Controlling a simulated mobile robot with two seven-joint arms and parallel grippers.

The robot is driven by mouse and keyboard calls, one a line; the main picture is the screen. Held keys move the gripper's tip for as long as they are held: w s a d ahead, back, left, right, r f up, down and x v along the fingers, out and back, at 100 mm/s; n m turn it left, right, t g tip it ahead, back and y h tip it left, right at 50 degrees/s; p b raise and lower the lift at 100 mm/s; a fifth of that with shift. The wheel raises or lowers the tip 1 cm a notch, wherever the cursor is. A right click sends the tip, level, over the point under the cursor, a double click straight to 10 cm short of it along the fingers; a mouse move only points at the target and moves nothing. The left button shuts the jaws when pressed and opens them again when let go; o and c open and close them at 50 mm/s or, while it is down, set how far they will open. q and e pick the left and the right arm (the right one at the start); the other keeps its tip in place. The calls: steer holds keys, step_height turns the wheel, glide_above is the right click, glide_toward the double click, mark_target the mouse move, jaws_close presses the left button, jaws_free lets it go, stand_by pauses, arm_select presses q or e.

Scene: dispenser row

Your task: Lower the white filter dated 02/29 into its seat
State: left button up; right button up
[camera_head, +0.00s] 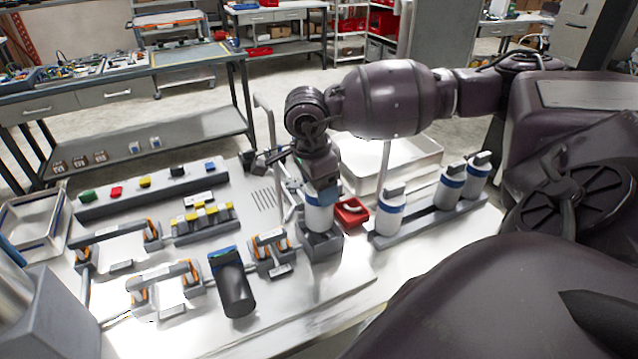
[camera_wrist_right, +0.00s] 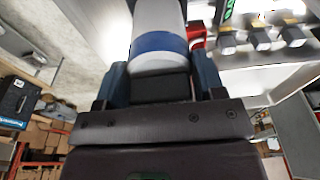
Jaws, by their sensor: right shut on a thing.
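My right gripper (camera_head: 322,186) points down and is shut on a white filter (camera_head: 320,217) with a blue band. The filter is upright, and its lower end is at the top of a dark grey block-shaped seat (camera_head: 323,254); whether it is inside or just above the opening I cannot tell. In the right wrist view the filter (camera_wrist_right: 158,18) sits between the two fingers (camera_wrist_right: 160,84). No date is readable on it. My left gripper is not in view.
Several similar white filters (camera_head: 390,216) stand in a grey rack to the right. A red tray (camera_head: 351,212) is close behind the seat. A black cylinder (camera_head: 234,288) and orange-and-grey handled fittings (camera_head: 165,273) are to the left. A pale tray (camera_head: 412,160) lies behind.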

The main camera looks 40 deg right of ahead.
steer(key=shift+f, duration=0.3)
steer(key=shift+f+b, duration=0.35)
steer(key=shift+b, duration=0.1)
steer(key=shift+f+b, duration=0.35)
steer(key=shift+f, duration=0.35)
steer(key=shift+f+b, duration=0.5)
steer(key=shift+b, duration=0.05)
steer(key=o, duration=1.4)
steer(key=shift+r, duration=0.1)
